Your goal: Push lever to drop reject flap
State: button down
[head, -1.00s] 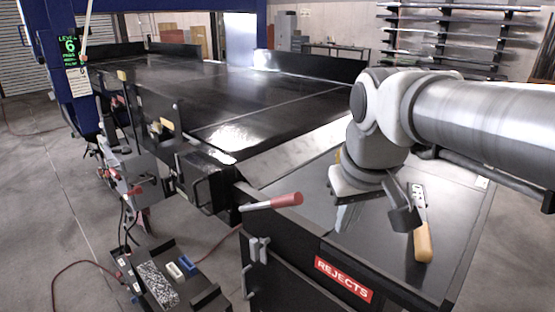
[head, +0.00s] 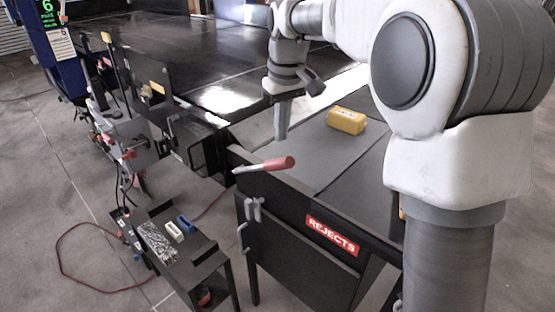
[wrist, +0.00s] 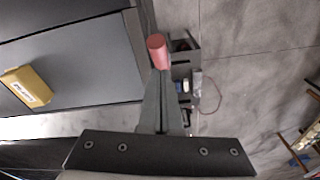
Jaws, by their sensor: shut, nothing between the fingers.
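The lever is a pale rod with a red grip (head: 278,163), sticking out to the right at the near left corner of the rejects bin (head: 300,253). My gripper (head: 281,136) is shut and empty, pointing down just above and behind the red grip in the head view. In the wrist view the red grip (wrist: 156,46) shows right at the tips of my shut fingers (wrist: 160,75); I cannot tell whether they touch. A dark grey panel (head: 300,150) covers the bin's top; I cannot make out which part is the flap.
A yellow block (head: 346,121) rests on the dark top and also shows in the wrist view (wrist: 28,87). The black conveyor (head: 190,65) lies behind. A low stand (head: 195,262) with small items is at the front left. My arm hides the right side.

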jog(key=shift+f, duration=0.1)
notch_tip(320, 180, down, 6)
jog(key=b, duration=0.6)
jog(key=shift+w+a+f, duration=0.1)
jog(key=shift+w+f, duration=0.05)
jog(key=shift+f, duration=0.1)
jog(key=shift+w+f, duration=0.15)
jog(key=shift+f, duration=0.1)
